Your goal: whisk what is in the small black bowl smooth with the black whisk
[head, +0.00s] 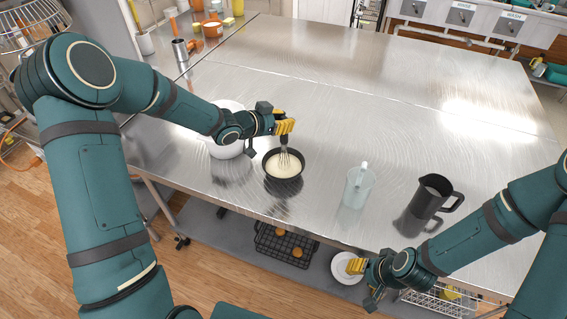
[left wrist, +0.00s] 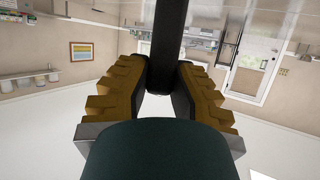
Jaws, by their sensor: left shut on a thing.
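The small black bowl (head: 269,171) stands on the steel table near its front edge and holds a pale cream-coloured mixture (head: 285,168). The black whisk (head: 284,152) is upright, with its wire end down in the mixture. My left gripper (head: 285,127) is above the bowl and shut on the whisk's handle. In the left wrist view the dark handle (left wrist: 172,35) runs between the yellow fingers (left wrist: 160,85); bowl and mixture do not show there. My right gripper (head: 352,266) is by the front edge, apart from the bowl; its finger gap is unclear.
A white bowl (head: 228,150) is left of the black bowl, partly hidden by my left arm. A clear jug (head: 357,188) and a dark pitcher (head: 428,196) stand to the right. A white dish (head: 340,272) and a black rack (head: 275,252) are below the table. The table's back is clear.

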